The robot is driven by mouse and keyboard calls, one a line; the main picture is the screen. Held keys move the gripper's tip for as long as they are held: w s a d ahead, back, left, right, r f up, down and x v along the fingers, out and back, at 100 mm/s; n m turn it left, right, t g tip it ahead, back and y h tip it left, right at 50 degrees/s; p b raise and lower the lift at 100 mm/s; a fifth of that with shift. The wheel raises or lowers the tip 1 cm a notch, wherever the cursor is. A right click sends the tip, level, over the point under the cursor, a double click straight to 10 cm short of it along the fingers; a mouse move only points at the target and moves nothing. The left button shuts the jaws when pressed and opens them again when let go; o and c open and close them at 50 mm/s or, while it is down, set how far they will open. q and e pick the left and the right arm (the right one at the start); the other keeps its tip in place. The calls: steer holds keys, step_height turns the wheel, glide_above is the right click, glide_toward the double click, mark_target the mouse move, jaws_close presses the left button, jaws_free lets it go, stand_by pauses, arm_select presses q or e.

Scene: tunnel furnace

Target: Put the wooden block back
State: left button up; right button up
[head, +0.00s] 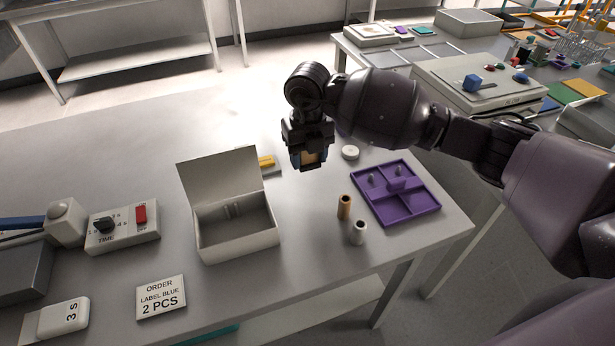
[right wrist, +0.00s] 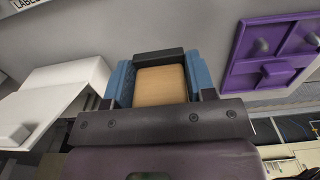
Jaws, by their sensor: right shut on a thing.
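The wooden block (right wrist: 160,86) is tan and sits between the blue finger pads of my right gripper (right wrist: 160,75), which is shut on it. In the head view the right gripper (head: 308,160) is over the table behind the open white box, and a little of the block (head: 311,156) shows between its fingers. Whether the block is clear of the tabletop is hard to tell in the head view. My left gripper is not in view.
An open white box (head: 238,246) stands mid-table, with a yellow piece (head: 266,162) behind it. A purple tray (head: 411,214) lies right, near a brown cylinder (head: 344,207), a pale cylinder (head: 358,233) and a white disc (head: 350,152). An order sign (head: 161,297) lies in front.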

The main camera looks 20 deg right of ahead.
mark_target(308, 185)
step_height(308, 185, down, 6)
steer(key=shift+f+b, duration=0.2)
steer(key=shift+b, duration=0.2)
steer(key=shift+f, duration=0.2)
steer(key=o, duration=0.8)
steer(key=shift+f, duration=0.1)
steer(key=shift+o, duration=0.2)
step_height(308, 185, up, 12)
steer(key=shift+r+p, duration=0.2)
steer(key=shift+p, duration=0.5)
steer(key=shift+f, duration=0.1)
